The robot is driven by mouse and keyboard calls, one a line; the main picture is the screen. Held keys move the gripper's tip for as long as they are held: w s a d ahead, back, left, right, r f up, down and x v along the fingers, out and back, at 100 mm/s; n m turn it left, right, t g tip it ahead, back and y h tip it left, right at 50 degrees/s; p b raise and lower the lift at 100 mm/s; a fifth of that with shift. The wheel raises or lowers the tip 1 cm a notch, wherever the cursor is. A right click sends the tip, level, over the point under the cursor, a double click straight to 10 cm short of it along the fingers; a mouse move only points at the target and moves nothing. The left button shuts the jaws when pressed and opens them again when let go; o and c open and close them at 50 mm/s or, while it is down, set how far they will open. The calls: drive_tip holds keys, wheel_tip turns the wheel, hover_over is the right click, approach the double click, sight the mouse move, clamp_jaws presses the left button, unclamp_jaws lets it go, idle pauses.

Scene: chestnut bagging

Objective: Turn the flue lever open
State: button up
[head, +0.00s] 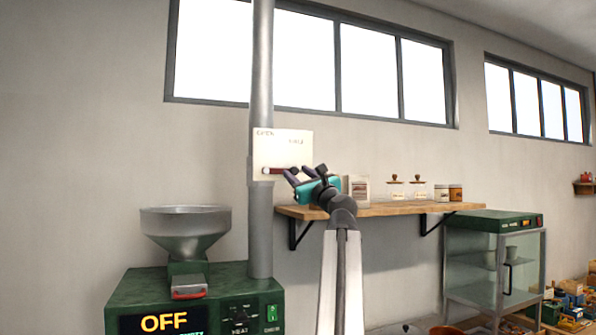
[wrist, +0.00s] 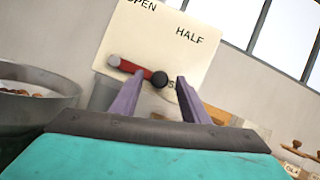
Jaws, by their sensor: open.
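The flue lever is a short red bar (head: 279,170) on a pale plate (head: 283,145) fixed to the vertical flue pipe (head: 262,90). The plate reads OPEN at upper left and HALF at upper right; a label starting with S is partly hidden by the knob. My gripper (head: 297,174) is open in front of the plate. In the wrist view its two purple fingers (wrist: 157,92) straddle the knob's sides, apparently not gripping it.
A wooden shelf (head: 375,210) with jars and a box stands right of the plate, close to my arm. The green roaster (head: 200,297) with a metal hopper (head: 185,225) is below left; its display reads OFF. A glass-doored cabinet (head: 492,260) stands at right.

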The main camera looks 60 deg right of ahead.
drive_tip(key=shift+w+d+r, duration=0.15)
drive_tip(key=shift+w+d, duration=0.05)
drive_tip(key=shift+w, duration=0.1)
clamp_jaws()
drive_tip(key=shift+d, duration=0.1)
drive_tip(key=shift+w+a, duration=0.1)
drive_tip(key=shift+a, duration=0.1)
